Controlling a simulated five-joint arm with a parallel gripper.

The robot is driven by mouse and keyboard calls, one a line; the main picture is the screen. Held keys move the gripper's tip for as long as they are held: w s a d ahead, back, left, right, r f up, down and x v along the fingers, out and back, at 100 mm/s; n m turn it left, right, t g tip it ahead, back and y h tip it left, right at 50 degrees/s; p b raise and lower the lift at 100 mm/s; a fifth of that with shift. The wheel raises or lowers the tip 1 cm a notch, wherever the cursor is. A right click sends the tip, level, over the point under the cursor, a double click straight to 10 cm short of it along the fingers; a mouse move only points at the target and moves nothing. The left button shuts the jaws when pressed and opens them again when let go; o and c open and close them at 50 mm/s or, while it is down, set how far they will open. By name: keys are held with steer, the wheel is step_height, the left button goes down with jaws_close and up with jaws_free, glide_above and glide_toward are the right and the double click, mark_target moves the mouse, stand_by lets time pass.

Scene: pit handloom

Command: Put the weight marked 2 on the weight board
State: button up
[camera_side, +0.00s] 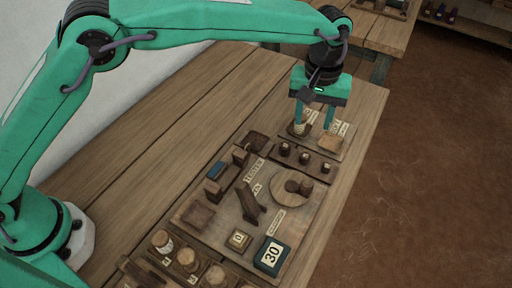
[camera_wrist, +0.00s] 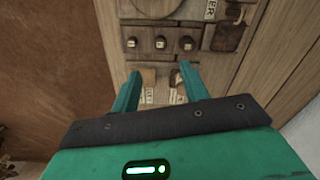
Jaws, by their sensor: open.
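My gripper (camera_side: 314,126) is open and points down over the far small board (camera_side: 316,146), with nothing held between its fingers. In the wrist view my gripper (camera_wrist: 160,70) has its fingertips apart beside the row of three small dark knob-like pieces with pale tops. These pieces stand on a dark strip (camera_side: 294,161), just nearer than my gripper in the side view. Their marks are too small to read, so I cannot tell which is the weight marked 2. I cannot tell for certain which board is the weight board.
A tan block (camera_side: 330,143) lies on the far board by my right finger. Nearer are a round wooden disc (camera_side: 291,188), an upright dark wooden piece (camera_side: 249,202), a dark block marked 30 (camera_side: 271,256) and several round-topped pieces. The table's left strip is bare.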

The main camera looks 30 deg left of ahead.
steer(key=s+a+r+m+t+h, duration=0.1)
steer(key=s+a+r, duration=0.2)
steer(key=a+r, duration=0.55)
steer(key=s+a+r+t, duration=0.1)
steer(key=s+a+r, duration=0.35)
steer(key=a, duration=0.75)
steer(key=s+a+f+m+t+y, duration=0.1)
steer(key=s+a+f+m+t, duration=0.1)
steer(key=s+a, duration=1.4)
steer(key=shift+s+f+t, duration=0.25)
steer(key=shift+s+t, duration=0.55)
steer(key=shift+s, duration=0.25)
